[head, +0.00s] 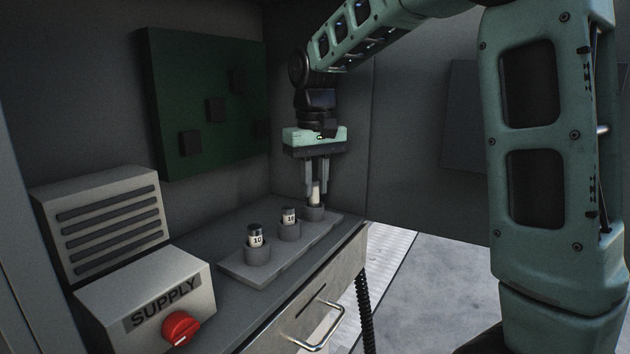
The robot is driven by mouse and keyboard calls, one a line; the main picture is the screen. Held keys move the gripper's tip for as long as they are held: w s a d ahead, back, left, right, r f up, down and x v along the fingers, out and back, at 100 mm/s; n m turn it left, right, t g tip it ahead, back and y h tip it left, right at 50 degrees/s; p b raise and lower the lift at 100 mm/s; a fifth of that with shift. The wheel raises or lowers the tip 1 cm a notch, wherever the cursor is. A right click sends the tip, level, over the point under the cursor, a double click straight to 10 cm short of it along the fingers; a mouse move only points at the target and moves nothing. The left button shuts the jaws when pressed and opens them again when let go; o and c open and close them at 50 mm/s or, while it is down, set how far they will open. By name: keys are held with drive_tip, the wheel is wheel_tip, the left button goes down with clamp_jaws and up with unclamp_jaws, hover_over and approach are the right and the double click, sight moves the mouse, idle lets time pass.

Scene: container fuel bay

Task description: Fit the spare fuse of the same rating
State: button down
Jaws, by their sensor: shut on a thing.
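My gripper (316,186) points straight down over the far end of the grey fuse strip (240,273). It is shut on a pale fuse (316,194), which stands upright in or just above the rearmost round holder (315,213); I cannot tell how deep it sits. Its rating is not readable. Two other fuses with dark caps and white labels stand in holders on the strip. The front fuse (255,237) reads 10. The middle fuse (289,215) has a smaller label that looks like 10 or 16.
A green board (207,100) with dark blocks hangs on the wall. A drawer (325,300) with a metal handle is below the counter.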

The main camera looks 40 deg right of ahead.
drive_tip(key=shift+f, duration=0.65)
drive_tip(key=shift+b, duration=0.3)
drive_tip(key=shift+f, duration=0.45)
drive_tip(key=c, duration=1.2)
unclamp_jaws()
drive_tip(key=shift+r, duration=0.15)
wheel_tip(320, 180, up, 12)
drive_tip(key=shift+f, duration=0.15)
